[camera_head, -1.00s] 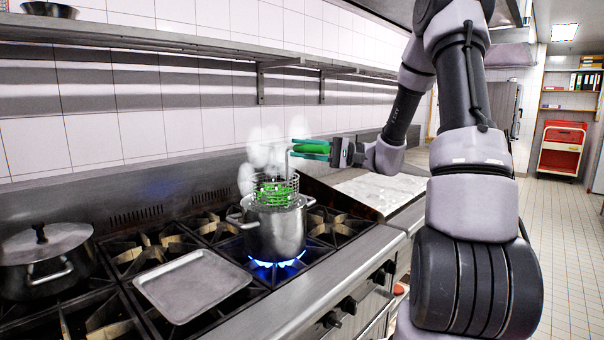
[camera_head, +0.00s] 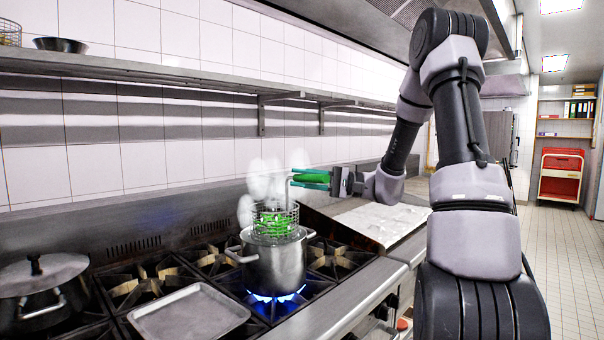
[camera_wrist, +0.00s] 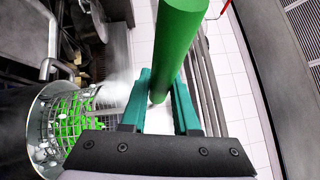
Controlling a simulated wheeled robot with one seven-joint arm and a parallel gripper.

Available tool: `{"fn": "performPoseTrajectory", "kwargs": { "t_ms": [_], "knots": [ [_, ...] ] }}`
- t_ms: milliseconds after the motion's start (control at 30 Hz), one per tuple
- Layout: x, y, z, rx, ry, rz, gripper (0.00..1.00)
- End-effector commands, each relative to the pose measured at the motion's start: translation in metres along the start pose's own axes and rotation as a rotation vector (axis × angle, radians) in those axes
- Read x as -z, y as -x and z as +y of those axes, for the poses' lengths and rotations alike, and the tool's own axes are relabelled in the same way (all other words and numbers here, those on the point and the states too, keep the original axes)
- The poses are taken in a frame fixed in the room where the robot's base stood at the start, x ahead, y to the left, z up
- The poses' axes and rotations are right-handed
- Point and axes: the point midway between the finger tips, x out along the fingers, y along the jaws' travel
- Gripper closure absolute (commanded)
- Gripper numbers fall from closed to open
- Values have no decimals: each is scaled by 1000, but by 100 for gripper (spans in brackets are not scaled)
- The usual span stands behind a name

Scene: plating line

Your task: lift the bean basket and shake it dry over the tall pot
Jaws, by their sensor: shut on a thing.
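The bean basket (camera_head: 275,219) is a wire mesh basket with green beans inside. It hangs upright at the mouth of the tall pot (camera_head: 275,262), with most of its mesh above the rim. My gripper (camera_head: 314,179) is shut on the basket's green handle (camera_wrist: 175,50), to the right of and above the pot. In the wrist view the teal fingers (camera_wrist: 160,105) close around the handle, and the beans (camera_wrist: 70,125) show at the left. Steam rises around the basket. The basket's lower end is hidden by the pot wall.
A blue flame (camera_head: 276,297) burns under the pot. A flat metal tray (camera_head: 190,312) lies on the burners in front, and a lidded pot (camera_head: 42,290) stands at the left. A wall shelf (camera_head: 180,72) runs above. A pale counter (camera_head: 382,222) lies to the right.

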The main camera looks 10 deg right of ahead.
Motion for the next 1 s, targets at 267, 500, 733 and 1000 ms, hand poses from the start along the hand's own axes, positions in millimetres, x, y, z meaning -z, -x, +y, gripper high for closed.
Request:
{"fn": "performPoseTrajectory", "kwargs": {
  "t_ms": [267,500,733,1000],
  "knots": [
    [4,3,21,2,-1,0,100],
    [7,5,38,2,-1,0,100],
    [9,6,51,1,1,0,100],
    [9,6,52,1,2,0,100]
  ]
}}
